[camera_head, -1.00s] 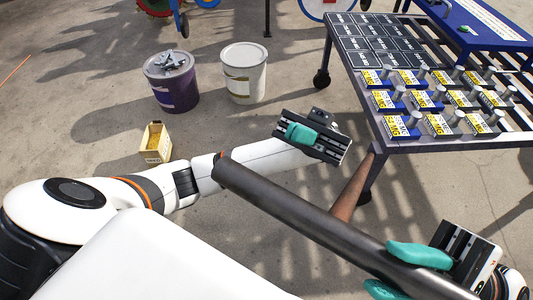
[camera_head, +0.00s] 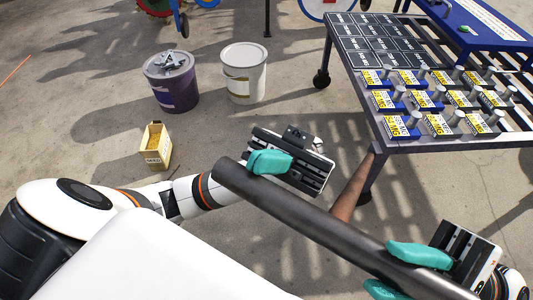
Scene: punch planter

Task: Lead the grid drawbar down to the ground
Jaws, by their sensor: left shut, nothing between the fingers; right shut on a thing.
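The grid drawbar is a dark bar (camera_head: 310,225) that runs from the middle of the view to the lower right, joined to a rusty brown shaft (camera_head: 352,190) at the wheeled grid table (camera_head: 440,146). My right gripper (camera_head: 410,270) is shut on the bar near its lower right end, with teal fingers above and below it. My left gripper (camera_head: 268,162) is shut and empty. It is just beyond the bar's upper left end; I cannot tell whether it touches the bar. The bar is raised above the concrete ground (camera_head: 230,125).
The table carries black trays (camera_head: 372,38) and several yellow-labelled blue packs (camera_head: 440,124). A purple bucket (camera_head: 175,90), a white bucket (camera_head: 243,78) and a small yellow box (camera_head: 156,150) stand on the ground at the left.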

